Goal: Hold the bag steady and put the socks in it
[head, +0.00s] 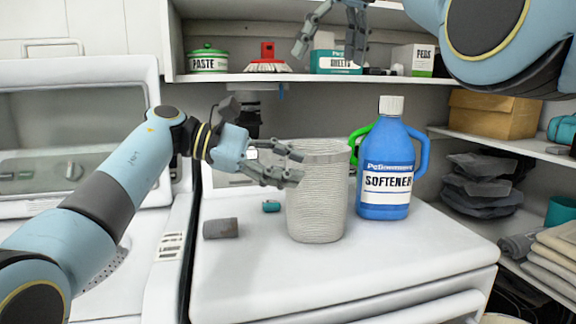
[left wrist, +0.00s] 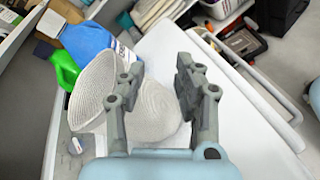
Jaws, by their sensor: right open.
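The bag (head: 318,205), a pale grey woven tub shape, stands upright on the white machine top. It also shows in the left wrist view (left wrist: 155,112). My left gripper (head: 297,164) is open at the bag's upper left side, its fingertips by the rim. In the left wrist view its fingers (left wrist: 158,80) are wide apart, with part of the bag's side between them. I cannot tell whether they touch it. A rolled grey-brown bundle (head: 221,228), possibly the socks, lies left of the bag. My right gripper (head: 330,45) is open and empty, high above the bag near the upper shelf.
A blue softener bottle (head: 385,165) stands right of the bag, with a green bottle (head: 358,140) partly behind it. A small teal item (head: 271,206) lies left of the bag. The upper shelf (head: 300,78) holds several containers. The front of the machine top (head: 260,285) is clear.

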